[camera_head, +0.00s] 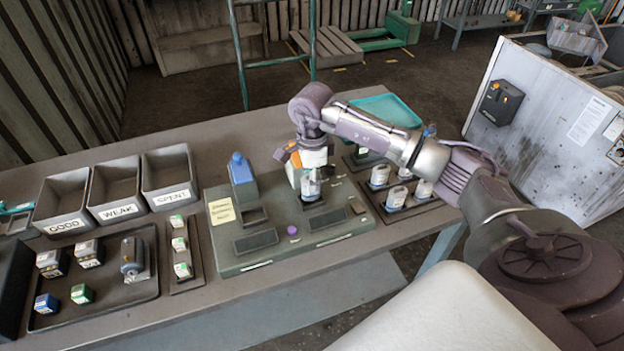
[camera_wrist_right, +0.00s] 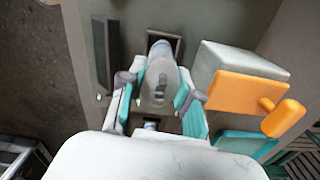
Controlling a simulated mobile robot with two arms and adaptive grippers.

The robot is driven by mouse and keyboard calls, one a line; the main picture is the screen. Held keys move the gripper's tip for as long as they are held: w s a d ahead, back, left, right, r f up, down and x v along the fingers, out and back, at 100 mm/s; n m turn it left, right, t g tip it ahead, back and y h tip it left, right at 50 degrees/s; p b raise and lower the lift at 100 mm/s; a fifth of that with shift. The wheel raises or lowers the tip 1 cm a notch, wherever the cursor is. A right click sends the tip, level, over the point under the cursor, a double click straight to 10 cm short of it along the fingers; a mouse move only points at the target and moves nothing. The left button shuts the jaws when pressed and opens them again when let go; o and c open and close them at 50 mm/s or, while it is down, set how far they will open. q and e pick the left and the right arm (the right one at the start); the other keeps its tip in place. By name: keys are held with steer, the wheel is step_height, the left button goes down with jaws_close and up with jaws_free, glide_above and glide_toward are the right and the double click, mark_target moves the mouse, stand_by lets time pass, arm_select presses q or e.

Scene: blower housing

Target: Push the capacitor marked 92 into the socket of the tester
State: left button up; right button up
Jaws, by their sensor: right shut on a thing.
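My right gripper (camera_head: 311,178) is over the right half of the grey-green tester (camera_head: 224,262). It is shut on a pale, rounded capacitor (camera_head: 311,188), which is upright over the tester's top. In the right wrist view the capacitor (camera_wrist_right: 158,82) sits between the teal finger pads of the gripper (camera_wrist_right: 157,95). A dark rectangular recess (camera_wrist_right: 177,42), apparently the socket, shows just beyond it. I cannot tell whether the capacitor is seated or just above the recess. Its marking is not readable. My left gripper is not in view.
An orange lever (camera_wrist_right: 245,95) on a pale block is close beside the gripper. A blue-topped block (camera_head: 241,170) stands at the tester's left. A tray with several capacitors (camera_head: 396,197) is at right. Bins GOOD (camera_head: 66,225), WEAK (camera_head: 118,212) and SPENT (camera_head: 171,198) stand at left.

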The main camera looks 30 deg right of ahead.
steer(key=shift+f+b, duration=0.85)
steer(key=shift+f, duration=0.1)
stand_by(0.6)
steer(key=o, duration=1)
steer(key=shift+o, duration=0.2)
step_height(320, 180, up, 12)
steer(key=shift+r, duration=0.1)
